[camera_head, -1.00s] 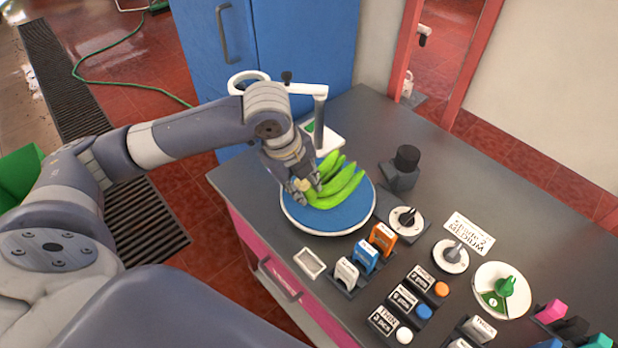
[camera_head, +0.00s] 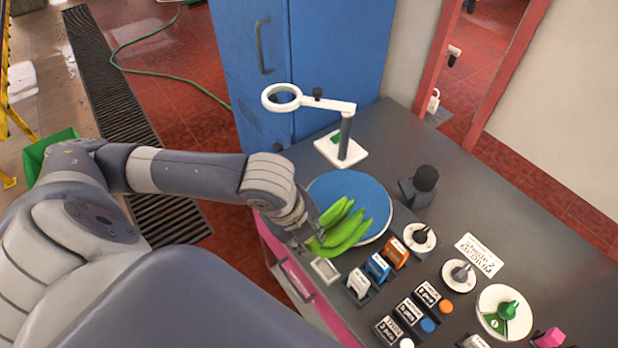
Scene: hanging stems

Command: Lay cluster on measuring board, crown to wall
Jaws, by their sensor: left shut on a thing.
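My left gripper (camera_head: 312,240) is shut on the crown end of a green banana cluster (camera_head: 345,228). The cluster's fingers point up and to the right, over the front part of a round blue plate with a white rim (camera_head: 348,188). I cannot tell whether the cluster still touches the plate. The crown is hidden by the gripper. I cannot make out a measuring board with a wall in this view. My right gripper is not in view.
A white magnifier stand (camera_head: 343,148) is behind the plate, and a dark knob block (camera_head: 419,186) is right of it. Labelled stamps (camera_head: 377,268) and dials (camera_head: 505,311) crowd the counter's right front. A small white tray (camera_head: 325,271) lies near the front edge. The back right counter is clear.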

